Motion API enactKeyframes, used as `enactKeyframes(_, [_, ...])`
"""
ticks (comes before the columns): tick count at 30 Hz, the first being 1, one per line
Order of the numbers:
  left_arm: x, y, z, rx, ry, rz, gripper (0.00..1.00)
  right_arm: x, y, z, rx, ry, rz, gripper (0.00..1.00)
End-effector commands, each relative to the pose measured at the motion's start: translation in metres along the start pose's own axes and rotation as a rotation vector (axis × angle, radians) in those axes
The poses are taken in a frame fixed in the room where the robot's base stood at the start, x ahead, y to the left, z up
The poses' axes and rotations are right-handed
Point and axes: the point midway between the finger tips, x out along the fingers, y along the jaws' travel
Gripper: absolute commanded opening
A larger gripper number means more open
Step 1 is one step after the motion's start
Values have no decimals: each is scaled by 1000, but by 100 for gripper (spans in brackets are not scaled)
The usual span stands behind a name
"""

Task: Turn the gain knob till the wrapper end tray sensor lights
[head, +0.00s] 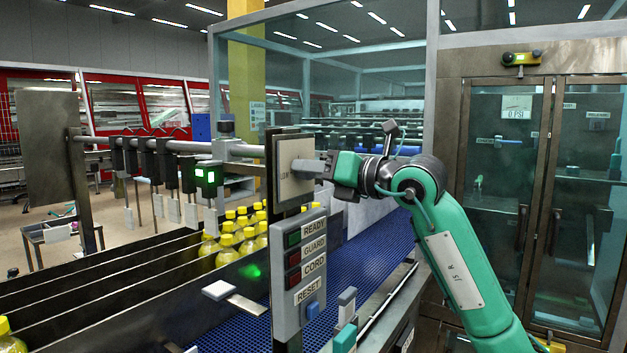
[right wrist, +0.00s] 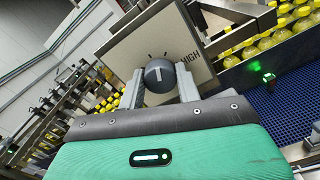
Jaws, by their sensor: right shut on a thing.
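The gain knob (right wrist: 160,76) is a dark round knob with a white pointer line, on a pale square plate (right wrist: 128,44). The pointer stands near upright in the right wrist view, below the tick marks, with HIGH to its right. My right gripper (head: 306,168) is shut on the knob, one grey finger on each side; its fingers also show in the right wrist view (right wrist: 158,88). In the head view the knob is hidden by the gripper. I do not see my left gripper.
A panel (head: 299,275) marked READY, GUARD, CORD and RESET hangs below the plate. Yellow-capped bottles (head: 228,243) stand between lane dividers (head: 110,262). A blue belt (head: 365,258) runs behind the panel. A green glow (head: 250,270) shows on the divider wall.

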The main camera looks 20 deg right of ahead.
Motion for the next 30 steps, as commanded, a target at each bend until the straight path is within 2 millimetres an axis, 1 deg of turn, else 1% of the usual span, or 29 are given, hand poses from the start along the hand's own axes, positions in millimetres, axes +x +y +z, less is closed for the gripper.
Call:
enactKeyframes(1, [6,0,1,0,0,0,55,0,-1,-2,45,-1,1,11])
enactKeyframes(12, [22,-1,3,0,-1,-1,55,0,-1,-2,398,0,1,11])
enactKeyframes(21, [31,-1,4,0,-1,-2,55,0,-2,-1,668,-1,-1,11])
enactKeyframes(30, [36,-1,4,-1,-1,-2,55,0,-1,-1,862,0,-1,11])
